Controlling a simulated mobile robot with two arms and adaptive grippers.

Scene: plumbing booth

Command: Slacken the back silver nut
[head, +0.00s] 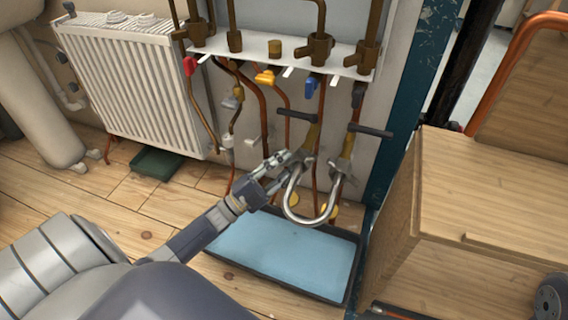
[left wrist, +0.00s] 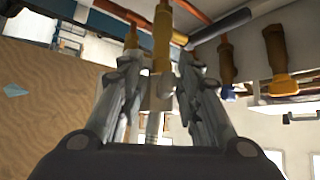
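A bent silver hose (head: 296,204) hangs in a U between two upright pipes, with a silver nut at each end. The left silver nut (head: 308,161) is partly hidden by my left gripper (head: 280,166); the right silver nut (head: 343,168) stands clear of it. In the left wrist view my left gripper (left wrist: 160,85) has its two fingers apart, one on each side of a silver nut (left wrist: 160,92) below a brass fitting (left wrist: 162,38). The fingers lie close to the nut; contact cannot be made out.
A blue-lined tray (head: 285,255) lies on the floor below the hose. Dark bar handles (head: 297,115) and (head: 370,131) jut out above the nuts. A white radiator (head: 135,85) stands at the left, a wooden cabinet (head: 490,190) at the right.

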